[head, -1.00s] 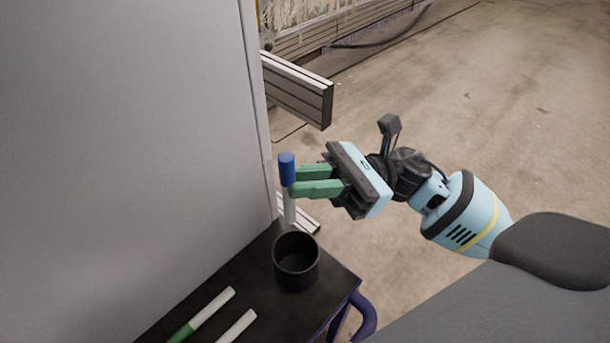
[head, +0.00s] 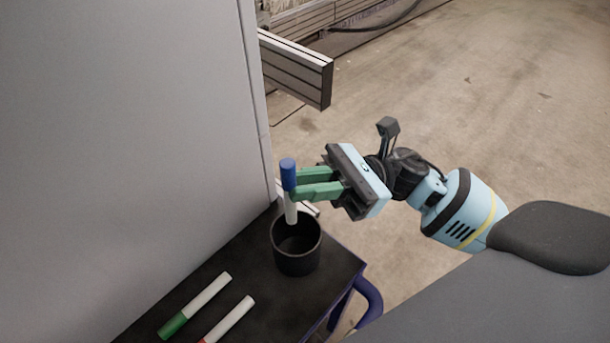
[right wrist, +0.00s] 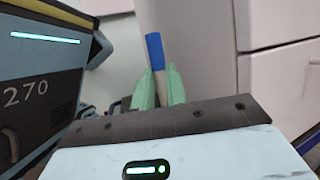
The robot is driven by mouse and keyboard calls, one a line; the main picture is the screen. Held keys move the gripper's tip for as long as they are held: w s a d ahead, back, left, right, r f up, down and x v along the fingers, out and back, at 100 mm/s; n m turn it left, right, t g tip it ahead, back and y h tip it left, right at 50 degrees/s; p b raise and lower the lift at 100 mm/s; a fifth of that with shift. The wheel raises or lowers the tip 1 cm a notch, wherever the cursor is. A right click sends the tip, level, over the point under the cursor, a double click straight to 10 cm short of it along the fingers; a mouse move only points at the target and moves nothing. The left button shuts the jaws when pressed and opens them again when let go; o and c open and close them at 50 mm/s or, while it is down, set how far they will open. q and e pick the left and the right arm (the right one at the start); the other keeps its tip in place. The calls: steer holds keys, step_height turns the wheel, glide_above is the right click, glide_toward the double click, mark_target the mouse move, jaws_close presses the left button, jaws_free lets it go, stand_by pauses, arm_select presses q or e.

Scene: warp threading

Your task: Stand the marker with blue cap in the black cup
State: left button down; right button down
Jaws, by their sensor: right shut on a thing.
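The marker with blue cap (head: 289,176) is upright, cap up, in my right gripper (head: 297,186), whose green fingers are shut on it. It also shows between the fingers in the right wrist view (right wrist: 155,52). The black cup (head: 296,255) stands open on the dark table top. In the head view the marker's white lower end overlaps the cup's back rim; I cannot tell whether its tip is inside or above the cup. My left gripper is not in view.
A marker with green end (head: 200,303) and one with red end (head: 230,319) lie on the dark cart top (head: 245,270) left of the cup. A large grey panel (head: 120,130) rises behind the table. A metal beam (head: 296,68) sticks out beyond it.

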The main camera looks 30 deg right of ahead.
steer(key=shift+f+b, duration=1.6)
steer(key=shift+f, duration=0.35)
steer(key=c, duration=1.3)
jaws_free()
steer(key=shift+c, duration=0.2)
steer(key=shift+d, duration=0.1)
steer(key=b+v, duration=0.1)
steer(key=v, duration=0.6)
steer(key=shift+d, duration=0.3)
